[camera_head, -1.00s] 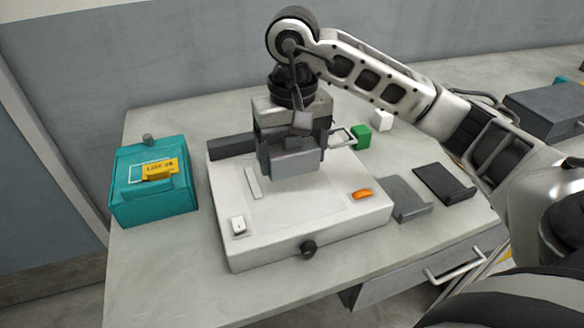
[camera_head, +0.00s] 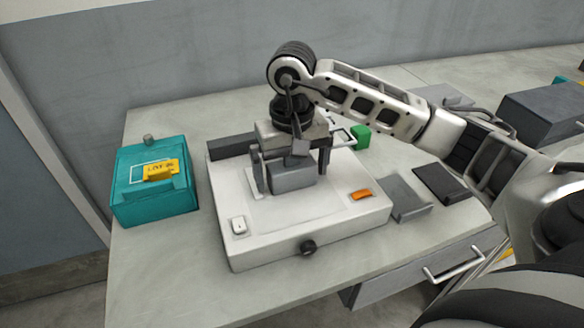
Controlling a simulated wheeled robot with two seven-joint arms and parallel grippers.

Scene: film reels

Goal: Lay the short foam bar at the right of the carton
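My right gripper (camera_head: 291,165) is over the middle of the white flat box, its fingers spread apart. A grey block (camera_head: 291,179) is between the fingers, low over the box top; a gap shows at its sides. Contact with the top is not clear. A dark grey bar (camera_head: 231,146) lies along the back left edge of the box. A pale thin strip (camera_head: 253,187) lies left of the block, partly hidden by a finger. Nothing is clearly marked as the carton or the short foam bar. My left gripper is not in view.
The white box (camera_head: 318,220) has a white switch, a dark front knob and an orange piece (camera_head: 361,194). A teal box (camera_head: 154,206) with a yellow label stands left. Grey (camera_head: 405,198) and black (camera_head: 441,184) trays lie right, a green block (camera_head: 361,137) behind. The front left table is clear.

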